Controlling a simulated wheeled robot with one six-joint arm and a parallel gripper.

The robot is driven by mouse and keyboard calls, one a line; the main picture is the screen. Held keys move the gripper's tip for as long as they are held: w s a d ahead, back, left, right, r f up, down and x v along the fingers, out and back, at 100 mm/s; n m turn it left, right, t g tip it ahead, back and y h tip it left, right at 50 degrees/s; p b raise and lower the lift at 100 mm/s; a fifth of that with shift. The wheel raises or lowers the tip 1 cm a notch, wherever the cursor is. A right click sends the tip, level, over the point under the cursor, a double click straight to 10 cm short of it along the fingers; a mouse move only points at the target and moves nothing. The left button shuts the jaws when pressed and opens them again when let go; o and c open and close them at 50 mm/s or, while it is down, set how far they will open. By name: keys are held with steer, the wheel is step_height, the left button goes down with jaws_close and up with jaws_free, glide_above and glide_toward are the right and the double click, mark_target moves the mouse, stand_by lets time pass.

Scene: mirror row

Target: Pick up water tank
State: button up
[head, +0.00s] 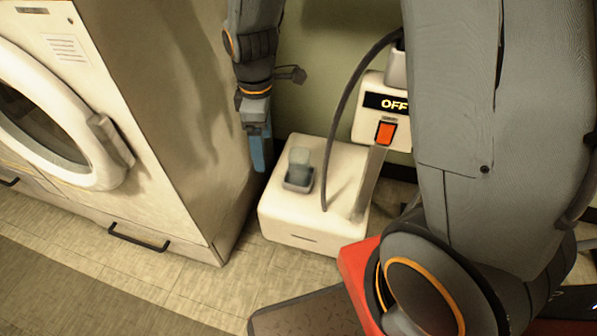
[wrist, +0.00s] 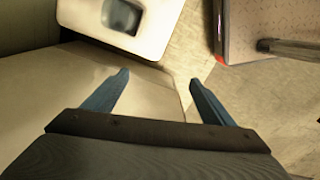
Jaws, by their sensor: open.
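A small translucent grey-green water tank (head: 299,161) stands in a dark square socket on top of a low white base unit (head: 285,225). In the wrist view the tank (wrist: 122,14) is at the top edge and partly cut off. My gripper (head: 260,158) hangs left of the tank with its blue fingers pointing down, apart from it, between the tank and the washing machine. In the wrist view my gripper (wrist: 158,77) has its two blue fingers spread wide, with nothing between them.
A white washing machine (head: 160,130) with a round door stands close on the left. A black hose (head: 334,120) arches up right of the tank beside a post and a panel (head: 378,101) reading OFF with an orange switch. A green wall is behind. Tiled floor (head: 190,285) is open in front.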

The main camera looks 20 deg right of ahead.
mark_target(299, 148)
steer(key=w+d+f+n, duration=0.2)
steer(key=d+f, duration=0.2)
steer(key=w+d+f+n, duration=0.2)
steer(key=w+d+f, duration=0.1)
steer(key=f, duration=0.2)
steer(key=w+d+f+n, duration=0.2)
steer(key=w+d+f, duration=0.1)
steer(key=d+f, duration=0.1)
steer(key=shift+w+d+f, duration=0.25)
steer(key=shift+d+f, duration=0.05)
steer(key=shift+d, duration=0.05)
steer(key=f+b, duration=0.2)
steer(key=f, duration=0.5)
steer(key=shift+s+f+b, duration=0.2)
steer(key=shift+b, duration=0.2)
steer(key=shift+c, duration=0.3)
steer(key=shift+r, duration=0.1)
steer(key=c, duration=1.1)
steer(key=shift+c, duration=0.2)
